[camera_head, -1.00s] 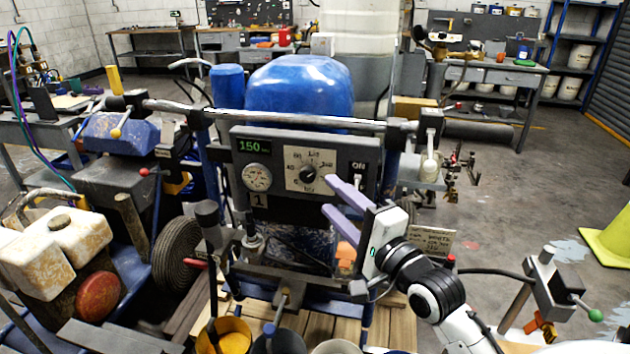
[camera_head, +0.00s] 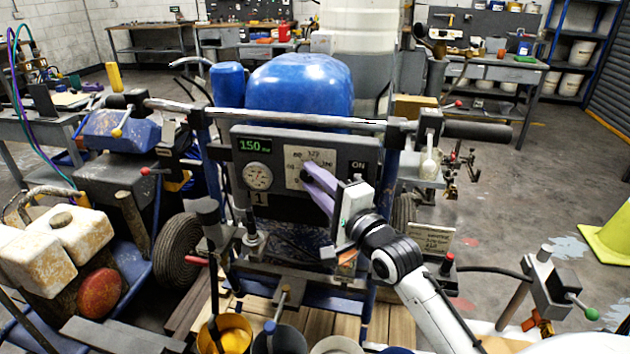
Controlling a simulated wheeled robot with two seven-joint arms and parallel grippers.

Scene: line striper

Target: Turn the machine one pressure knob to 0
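The machine one control panel (camera_head: 278,206) carries a green display (camera_head: 252,145) that seems to read 150, a round gauge (camera_head: 257,176) and a "1" label (camera_head: 261,198). Its pressure knob sits on a pale dial plate (camera_head: 293,158) and is mostly hidden by my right gripper. My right gripper (camera_head: 312,178) has purple fingers reaching from the lower right to the dial. The fingertips overlap the knob's place. I cannot tell whether they touch or grip it, or how far apart they are. My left gripper is not in view.
A handlebar (camera_head: 290,121) crosses above the panel, with a blue tank (camera_head: 300,85) behind it. Buckets, including a yellow one (camera_head: 228,335), stand below. A lever post with a green knob (camera_head: 592,314) is at the lower right. Open floor lies to the right.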

